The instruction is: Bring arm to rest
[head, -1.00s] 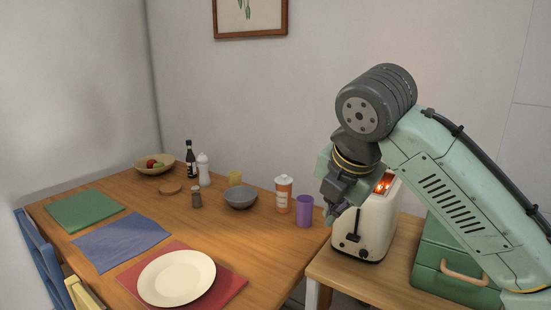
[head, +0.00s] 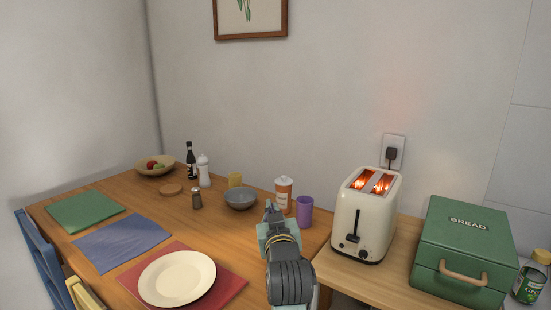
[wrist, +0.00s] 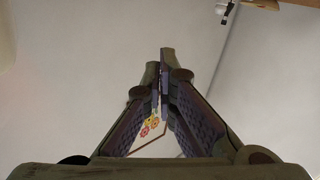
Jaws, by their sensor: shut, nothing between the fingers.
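My gripper (head: 270,208) shows in the head view above the near right part of the dining table, between the plate and the purple cup. Its fingers point away from me. In the wrist view the two fingers (wrist: 161,62) meet near their tips with nothing held between them. Beyond them the wrist view shows mostly pale wall, with part of a picture with flowers seen between the fingers. My gripper is clear of the toaster (head: 362,218), which stands on the side counter with its slots glowing orange.
The wooden table (head: 160,203) holds a cream plate (head: 177,278), a grey bowl (head: 240,199), a purple cup (head: 304,212), an orange-and-white bottle (head: 283,193) and several condiments. A green bread box (head: 465,250) stands right of the toaster. Air above the table is free.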

